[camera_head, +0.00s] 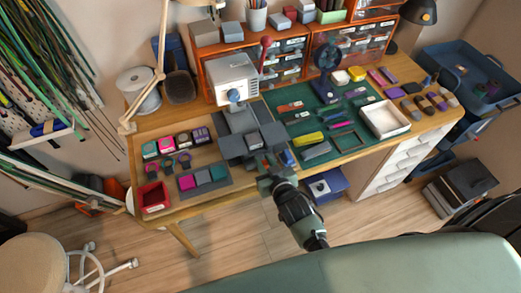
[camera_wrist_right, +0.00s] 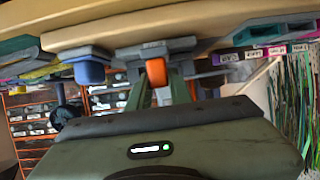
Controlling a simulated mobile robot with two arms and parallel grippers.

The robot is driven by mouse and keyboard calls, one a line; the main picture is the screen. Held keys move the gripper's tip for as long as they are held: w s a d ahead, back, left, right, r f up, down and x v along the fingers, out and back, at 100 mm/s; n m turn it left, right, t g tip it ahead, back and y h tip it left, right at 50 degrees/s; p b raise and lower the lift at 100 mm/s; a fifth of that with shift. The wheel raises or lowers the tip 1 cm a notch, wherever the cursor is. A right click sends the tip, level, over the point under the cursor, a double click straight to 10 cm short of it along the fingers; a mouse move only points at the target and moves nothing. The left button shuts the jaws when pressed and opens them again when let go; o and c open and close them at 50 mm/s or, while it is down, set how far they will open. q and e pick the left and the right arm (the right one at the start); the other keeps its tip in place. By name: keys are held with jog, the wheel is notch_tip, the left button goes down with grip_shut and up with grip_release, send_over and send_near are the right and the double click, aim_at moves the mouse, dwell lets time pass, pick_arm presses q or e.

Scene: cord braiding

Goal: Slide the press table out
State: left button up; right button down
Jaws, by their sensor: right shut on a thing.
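The press (camera_head: 236,82) is a pale grey box with a blue knob and a red lever, standing on the workbench. Its grey press table (camera_head: 240,143) lies in front of it and reaches the bench's front edge. My right gripper (camera_head: 267,174) is at that front edge, below the press table. In the wrist view my right gripper (camera_wrist_right: 158,88) is shut at a grey part with an orange end (camera_wrist_right: 155,73). A grey part with a blue end (camera_wrist_right: 88,71) sits beside it, apart from the fingers. The exact grip is partly hidden. My left gripper is not in view.
A grey mat with coloured blocks (camera_head: 204,180) and a red bin (camera_head: 153,196) lie left of the press. A green cutting mat (camera_head: 290,128) with tools and a white tray (camera_head: 386,119) lie to the right. The floor (camera_head: 235,240) in front of the bench is mostly clear.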

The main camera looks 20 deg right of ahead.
jog(key=shift+s, duration=0.7)
jog(key=shift+w+f, duration=0.1)
jog(key=c, duration=1.3)
grip_release()
jog(key=shift+b+v, duration=0.4)
jog(key=shift+v, duration=3.45)
